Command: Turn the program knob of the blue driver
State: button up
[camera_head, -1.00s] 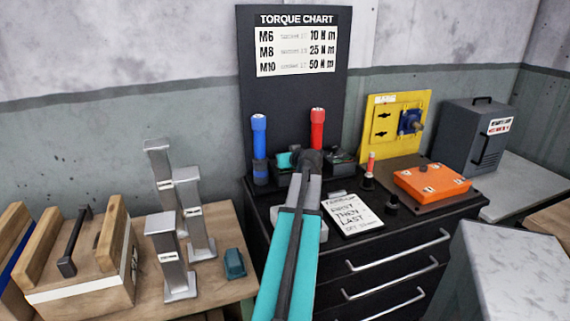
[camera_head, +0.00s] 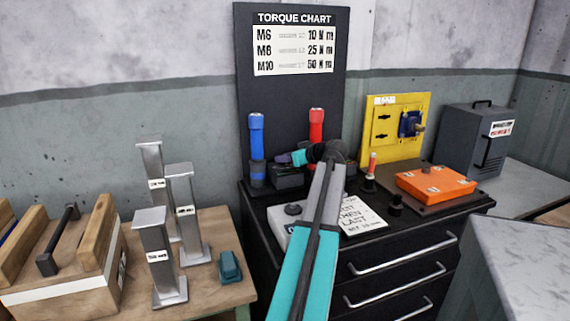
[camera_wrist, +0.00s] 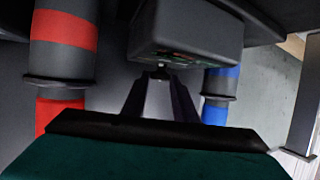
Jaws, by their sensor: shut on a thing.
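The blue driver (camera_head: 257,138) stands upright at the left of the black cabinet top, in front of the torque chart; in the wrist view it shows at the right (camera_wrist: 220,85). A dark box (camera_head: 287,178) sits beside its base and also fills the top middle of the wrist view (camera_wrist: 190,35). A small dark knob (camera_wrist: 160,73) projects from this box. My gripper (camera_head: 284,158) reaches left above the box; in the wrist view its two fingers (camera_wrist: 160,82) close on the knob. The knob's pointer and marks are too small to read.
The red driver (camera_head: 316,130) stands close by and shows at the left of the wrist view (camera_wrist: 62,62). A yellow panel (camera_head: 392,128), an orange box (camera_head: 436,184) and a paper card (camera_head: 358,215) are to the right. Metal posts (camera_head: 186,215) stand on the left table.

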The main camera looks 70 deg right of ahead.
jog(key=shift+d+n+t+y+b, duration=0.1)
jog(key=shift+n+t+y+b, duration=0.3)
jog(key=shift+n+y+b, duration=0.35)
jog(key=o, duration=0.7)
jog(key=shift+s, duration=0.15)
jog(key=v, duration=1.3)
jog(key=shift+s+r+p, duration=0.2)
jog(key=shift+s+p, duration=0.05)
jog(key=shift+p, duration=0.1)
